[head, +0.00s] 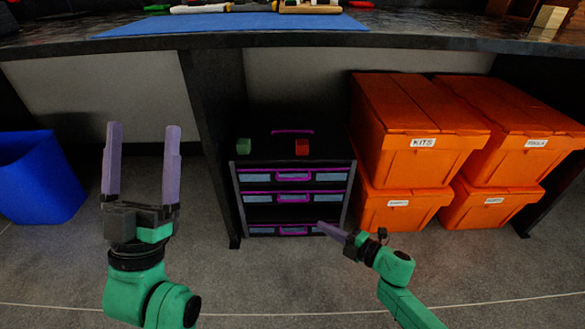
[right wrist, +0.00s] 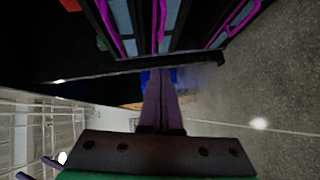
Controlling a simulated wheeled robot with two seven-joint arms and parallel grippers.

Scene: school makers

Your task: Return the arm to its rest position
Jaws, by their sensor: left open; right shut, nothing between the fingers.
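My left gripper (head: 142,165) points up and away at the left in the head view. Its two purple fingers are wide apart with nothing between them. My right gripper (head: 325,227) is in front of the lower right of the drawer unit in the head view, its fingers together and pointing left. In the right wrist view its closed fingers (right wrist: 161,100) show with nothing held. The black drawer unit (head: 235,200) has purple-edged drawers; it also shows at the top of the right wrist view (right wrist: 200,60).
A green cube (head: 243,146) and a red cube (head: 302,147) sit on the drawer unit. Stacked orange bins (head: 400,165) stand at the right, a blue bin (head: 38,180) at the left. The workbench (head: 430,40) runs above. The floor (head: 270,280) in front is clear.

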